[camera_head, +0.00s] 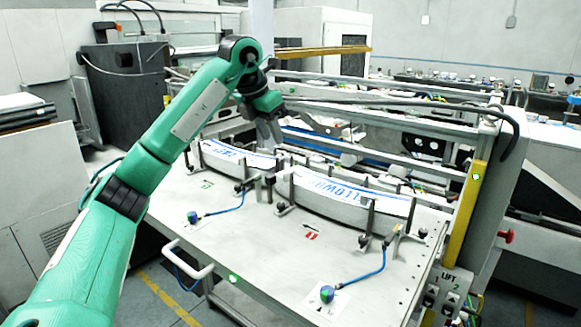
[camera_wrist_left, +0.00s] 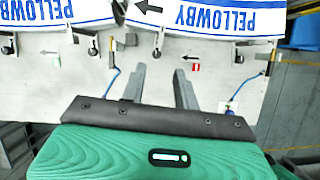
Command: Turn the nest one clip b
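Two curved nests stand on a pale table. The left nest (camera_head: 215,164) and the right nest (camera_head: 325,201) hold white label stacks with blue lettering, which reads PELLOWBY in the wrist view, upside down. Dark upright clips with round feet stand along their fronts, such as one clip (camera_head: 284,208); I cannot tell which is clip b. My left gripper (camera_head: 270,130) hangs over the rear of the nests near the gap between them in the head view. In the wrist view its two grey fingers (camera_wrist_left: 158,78) are apart, with only bare table showing between them. My right gripper is not in view.
Blue cords run to a left knob (camera_head: 193,217) and a right knob (camera_head: 327,293). A small red-and-white mark (camera_head: 311,235) lies mid-table. Metal rails (camera_head: 390,125) rise behind the nests. A yellow post (camera_head: 467,215) stands at right. The table front is mostly clear.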

